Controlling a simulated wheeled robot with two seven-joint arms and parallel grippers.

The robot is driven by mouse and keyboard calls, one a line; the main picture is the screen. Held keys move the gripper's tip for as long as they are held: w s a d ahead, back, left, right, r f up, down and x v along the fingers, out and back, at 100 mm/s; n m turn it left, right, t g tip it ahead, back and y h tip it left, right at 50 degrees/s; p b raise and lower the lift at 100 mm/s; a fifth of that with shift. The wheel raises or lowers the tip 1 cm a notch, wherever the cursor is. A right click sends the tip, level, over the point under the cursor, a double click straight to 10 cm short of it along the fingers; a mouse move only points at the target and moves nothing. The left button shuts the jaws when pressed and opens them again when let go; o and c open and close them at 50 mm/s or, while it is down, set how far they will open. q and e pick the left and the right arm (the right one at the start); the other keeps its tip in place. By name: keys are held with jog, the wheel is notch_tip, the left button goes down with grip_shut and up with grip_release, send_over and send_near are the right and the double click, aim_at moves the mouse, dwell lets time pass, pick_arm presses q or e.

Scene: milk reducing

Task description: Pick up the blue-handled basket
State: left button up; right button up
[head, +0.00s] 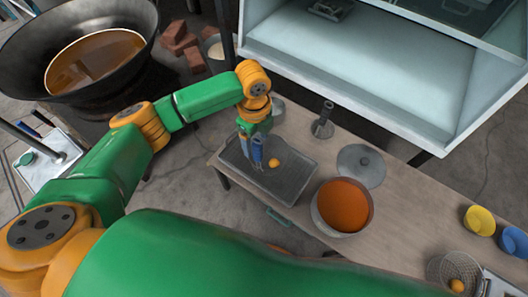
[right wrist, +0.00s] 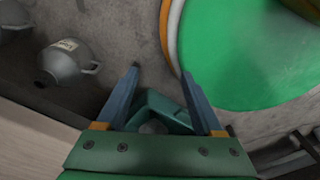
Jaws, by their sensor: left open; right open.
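A wire-mesh basket (head: 462,268) lies at the lower right of the head view, partly cut off by the frame, with an orange ball (head: 457,285) in or against it. Its blue handle cannot be made out there. My left gripper (head: 256,165) points down over the dark grey tray (head: 292,187), far left of the mesh basket, beside another orange ball (head: 274,163). Its blue fingers are open, and nothing is seen between them. My right gripper (right wrist: 160,75) is open and empty in the right wrist view, above the floor. No basket shows in that view.
The wooden table (head: 410,215) holds a pot of orange liquid (head: 343,206), a grey lid (head: 361,166), a dark upright holder (head: 323,120), a yellow cup (head: 479,220) and blue cups (head: 513,242). A large wok (head: 90,50) stands at left. A grey jug (right wrist: 66,62) is near the right gripper.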

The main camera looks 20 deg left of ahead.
pick_arm(q)
notch_tip(320, 180, down, 5)
jog(key=shift+s+d+r+b, duration=0.1)
jog(key=shift+r+b, duration=0.05)
jog(key=shift+b, duration=0.35)
grip_shut()
jog(key=shift+r, duration=0.1)
